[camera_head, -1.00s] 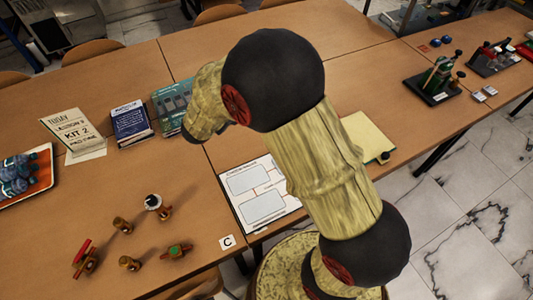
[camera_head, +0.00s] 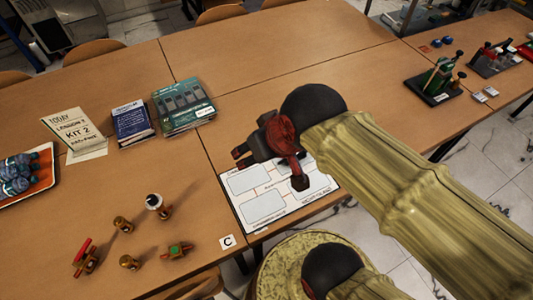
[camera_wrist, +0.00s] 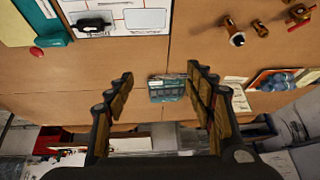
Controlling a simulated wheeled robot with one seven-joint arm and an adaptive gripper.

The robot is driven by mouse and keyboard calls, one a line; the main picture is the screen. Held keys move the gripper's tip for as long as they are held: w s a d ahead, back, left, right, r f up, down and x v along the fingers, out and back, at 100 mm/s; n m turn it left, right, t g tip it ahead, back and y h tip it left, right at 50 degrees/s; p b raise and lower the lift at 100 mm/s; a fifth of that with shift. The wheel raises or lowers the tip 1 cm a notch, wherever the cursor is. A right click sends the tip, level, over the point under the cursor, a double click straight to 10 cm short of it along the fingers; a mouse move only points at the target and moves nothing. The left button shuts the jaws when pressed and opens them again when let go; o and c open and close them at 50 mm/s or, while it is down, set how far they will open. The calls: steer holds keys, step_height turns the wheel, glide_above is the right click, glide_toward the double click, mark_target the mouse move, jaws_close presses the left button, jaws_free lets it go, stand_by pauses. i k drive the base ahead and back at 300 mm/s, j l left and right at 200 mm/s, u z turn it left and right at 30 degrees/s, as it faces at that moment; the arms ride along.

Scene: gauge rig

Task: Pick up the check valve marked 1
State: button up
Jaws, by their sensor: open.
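Several small brass fittings stand on the table at the lower left of the head view. One has a red handle (camera_head: 84,258), one a green handle (camera_head: 177,250), one a white and black top (camera_head: 156,203). Two are plain brass, one farther back (camera_head: 122,224) and one nearer (camera_head: 130,262). I cannot read a 1 on any of them, so I cannot tell which is the check valve. My gripper (camera_head: 269,170) is above the printed sheet, right of the fittings and apart from them. In the wrist view my gripper (camera_wrist: 161,86) is open and empty.
A printed sheet (camera_head: 240,187) and a C card (camera_head: 227,241) lie right of the fittings. The table's far middle is clear.

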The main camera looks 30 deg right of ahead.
mark_target(121, 222)
steer(key=u, duration=1.35)
